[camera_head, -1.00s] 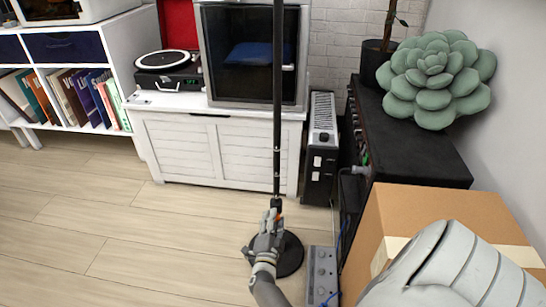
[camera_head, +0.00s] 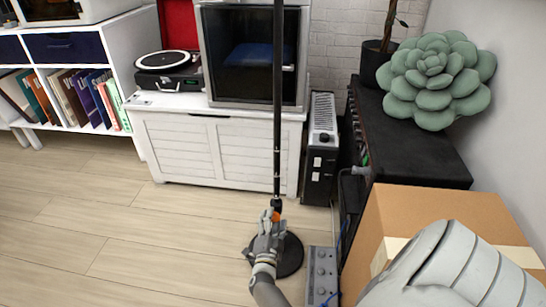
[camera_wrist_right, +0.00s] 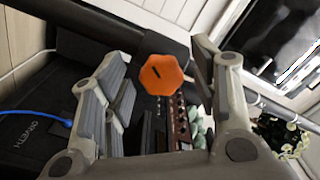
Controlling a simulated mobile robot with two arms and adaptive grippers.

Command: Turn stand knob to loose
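The black stand is a tall thin pole (camera_head: 277,120) rising from a round black base (camera_head: 291,257) on the floor. Its orange knob (camera_head: 276,217) shows low on the pole, just above my right gripper (camera_head: 268,228). In the right wrist view the orange hexagonal knob (camera_wrist_right: 161,75) has a dark slot mark on its face, tilted off the picture's vertical. My right gripper's two fingers (camera_wrist_right: 160,85) are spread either side of the knob, with visible gaps. The gripper is open and holds nothing. My left gripper is not in view.
A grey box with small knobs (camera_head: 322,272) lies right of the base. A cardboard box (camera_head: 440,210) and a black amplifier (camera_head: 420,160) stand further right. A white cabinet (camera_head: 175,145) is behind the stand. The wooden floor (camera_head: 130,230) at left is clear.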

